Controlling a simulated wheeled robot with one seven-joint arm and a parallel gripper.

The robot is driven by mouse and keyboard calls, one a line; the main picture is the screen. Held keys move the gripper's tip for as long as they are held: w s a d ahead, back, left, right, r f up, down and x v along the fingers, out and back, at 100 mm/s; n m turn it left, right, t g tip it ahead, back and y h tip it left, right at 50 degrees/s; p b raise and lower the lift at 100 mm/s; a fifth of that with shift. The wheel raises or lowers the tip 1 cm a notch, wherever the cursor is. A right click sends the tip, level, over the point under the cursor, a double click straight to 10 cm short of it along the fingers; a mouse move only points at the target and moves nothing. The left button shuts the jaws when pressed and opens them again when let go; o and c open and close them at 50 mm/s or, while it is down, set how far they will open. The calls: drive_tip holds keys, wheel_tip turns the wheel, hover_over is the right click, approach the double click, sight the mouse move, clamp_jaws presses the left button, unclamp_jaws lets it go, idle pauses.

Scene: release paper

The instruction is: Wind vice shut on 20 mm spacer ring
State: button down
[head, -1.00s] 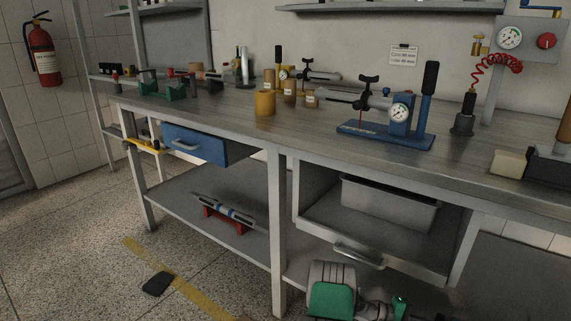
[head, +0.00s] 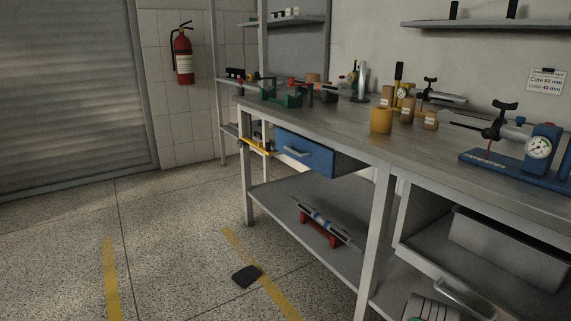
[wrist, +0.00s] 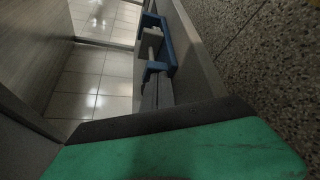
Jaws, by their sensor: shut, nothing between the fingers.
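A green vice-like device (head: 286,98) stands at the far left end of the bench, small in the head view. I cannot tell how far its jaws are open, and I cannot pick out a spacer ring for certain. Yellow and brown cylinders stand on the bench, among them a yellow one (head: 381,121). My gripper (wrist: 165,122) shows as a large green part with a black edge across the bottom of the wrist view. It is shut and empty, away from the bench-top items. A blue bracket-like thing (wrist: 168,45) lies beyond it, and I cannot tell what it is.
The bench (head: 345,128) has a blue drawer (head: 307,154) and a yellow clamp (head: 257,145) at its left end. A blue gauge stand (head: 540,150) is at right. A dark flat object (head: 246,276) lies on the floor. The floor at left is clear.

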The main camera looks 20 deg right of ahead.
drive_tip(key=shift+w+a+b, duration=0.2)
drive_tip(key=shift+w, duration=0.75)
drive_tip(key=shift+w+a+b, duration=0.15)
drive_tip(key=shift+w+a, duration=0.1)
drive_tip(key=shift+w, duration=0.75)
drive_tip(key=shift+w+a+b, duration=0.2)
drive_tip(key=shift+w, duration=0.75)
